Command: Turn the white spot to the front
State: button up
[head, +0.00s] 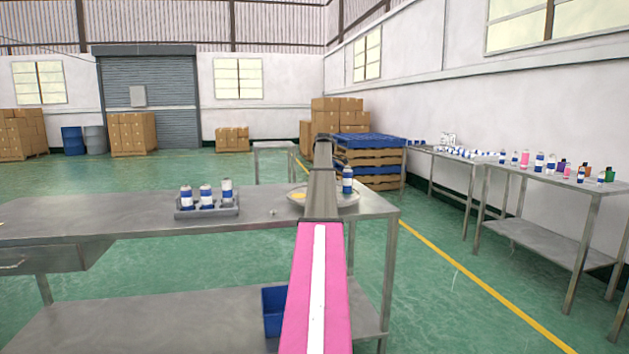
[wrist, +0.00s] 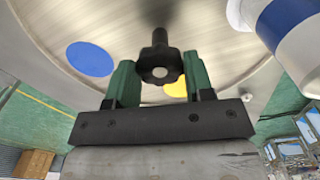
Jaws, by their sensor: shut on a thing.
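A round metal turntable (head: 349,201) lies on the steel table and fills the upper part of the wrist view (wrist: 225,35). It has a blue spot (wrist: 90,58) at left and a yellow spot (wrist: 176,89) partly hidden behind my gripper; the yellow one also shows in the head view (head: 298,196). I see no white spot. A black knob (wrist: 159,62) stands up from the disc. My gripper (wrist: 160,78) is shut on this knob, a green finger on each side. In the head view my arm hides the gripper and the disc's middle.
A blue-and-white can (head: 347,180) stands on the disc's right side, close to my gripper in the wrist view (wrist: 290,25). A grey rack (head: 208,212) with 3 cans stands left on the table. A small piece (head: 273,212) lies between rack and disc.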

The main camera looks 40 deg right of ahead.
dwell(0.4)
jog(key=o, duration=1.3)
jog(key=shift+r, duration=0.1)
notch_tip(320, 180, up, 11)
jog(key=shift+f, duration=0.2)
